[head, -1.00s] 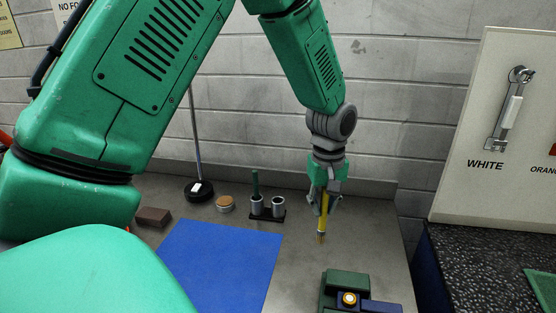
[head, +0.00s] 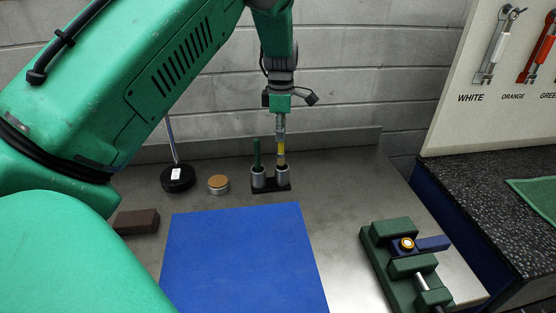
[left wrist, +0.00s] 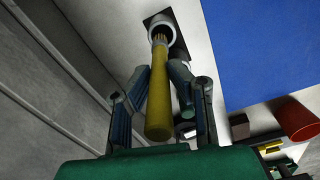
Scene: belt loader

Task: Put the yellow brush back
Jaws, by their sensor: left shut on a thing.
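The yellow brush (head: 281,147) hangs upright, bristles down, from my left gripper (head: 280,113), which is shut on it. Its lower end is at the mouth of the right cup (head: 283,177) of the small black two-cup holder (head: 271,188). The left wrist view shows the yellow brush (left wrist: 158,105) between the two fingers (left wrist: 160,88), its bristles inside the rim of the cup (left wrist: 161,26). How deep they reach is hidden. A green brush (head: 256,152) stands in the left cup (head: 258,179). My right gripper is out of view.
A round tin (head: 218,184), a black round base with a rod (head: 178,179) and a brown block (head: 136,222) stand left of the holder. A blue mat (head: 244,255) lies in front. A green vise (head: 402,255) is at right. The wall is close behind.

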